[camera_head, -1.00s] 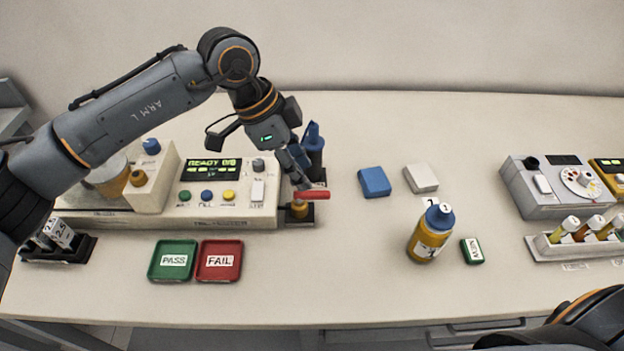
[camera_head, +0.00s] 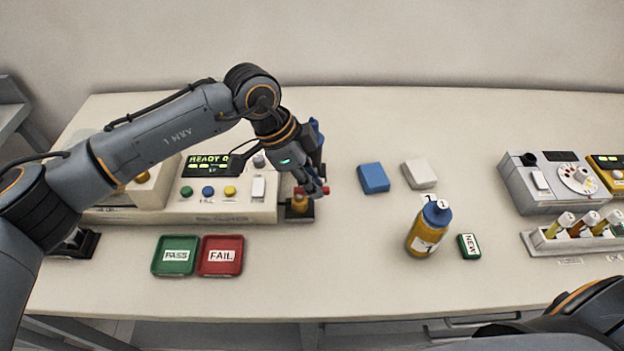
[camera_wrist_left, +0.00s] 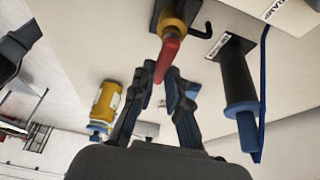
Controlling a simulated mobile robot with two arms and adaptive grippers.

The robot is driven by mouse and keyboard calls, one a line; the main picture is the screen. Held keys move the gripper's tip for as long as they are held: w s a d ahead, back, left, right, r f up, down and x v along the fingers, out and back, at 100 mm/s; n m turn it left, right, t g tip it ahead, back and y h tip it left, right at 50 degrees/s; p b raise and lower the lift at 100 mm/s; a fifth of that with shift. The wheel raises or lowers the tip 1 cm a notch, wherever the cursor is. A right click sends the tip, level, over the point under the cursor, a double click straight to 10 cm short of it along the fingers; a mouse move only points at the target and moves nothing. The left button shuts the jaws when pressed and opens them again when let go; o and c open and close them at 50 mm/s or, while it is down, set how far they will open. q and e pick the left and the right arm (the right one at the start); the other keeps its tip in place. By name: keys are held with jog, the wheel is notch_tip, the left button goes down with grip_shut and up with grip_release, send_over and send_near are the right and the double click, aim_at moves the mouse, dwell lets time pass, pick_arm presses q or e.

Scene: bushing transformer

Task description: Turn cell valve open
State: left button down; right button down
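The cell valve has a brass body (camera_head: 299,204) at the right end of the test unit, with a red handle that is mostly hidden by my left gripper (camera_head: 314,188) in the head view. In the left wrist view, the red handle (camera_wrist_left: 168,55) extends from the brass body (camera_wrist_left: 176,18) toward my left gripper (camera_wrist_left: 161,74). The fingers are apart, one on each side of the handle's free end. I cannot tell whether either finger touches it. My right gripper is out of view.
A blue-handled tool in a black holder (camera_wrist_left: 236,78) stands close beside the left gripper. The test unit (camera_head: 235,206) has a lit display. Green (camera_head: 157,268) and red (camera_head: 238,268) trays lie in front. A yellow bottle (camera_head: 420,241) stands to the right, with clear table between.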

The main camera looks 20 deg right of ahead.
pick_arm(q)
jog(key=shift+m, duration=0.3)
jog(key=m+b, duration=0.1)
jog(key=m+g+b, duration=0.1)
jog(key=m, duration=0.1)
jog(key=shift+s+a+f+y, duration=0.1)
jog(key=shift+s+a+y, duration=0.05)
jog(key=shift+s+y, duration=0.2)
jog(key=m, duration=0.2)
jog(key=m+g+y+b, duration=0.1)
jog(key=m, duration=0.1)
jog(key=s+a+m+y+b, duration=0.1)
jog(key=m, duration=0.1)
jog(key=shift+m+g, duration=0.4)
jog(key=m, duration=0.1)
jog(key=m+y+b, duration=0.1)
jog(key=m, duration=0.1)
jog(key=shift+a+m, duration=0.3)
jog(key=shift+a, duration=0.1)
jog(key=shift+a+m+y+b, duration=0.25)
jog(key=shift+m+y+b, duration=0.15)
jog(key=shift+m, duration=0.55)
jog(key=shift+a+m+y+b, duration=0.25)
jog(key=shift+m+y, duration=0.2)
jog(key=shift+m, duration=0.5)
jog(key=shift+r, duration=0.2)
jog(key=c, duration=1.3)
grip_release()
jog(key=shift+f, duration=0.1)
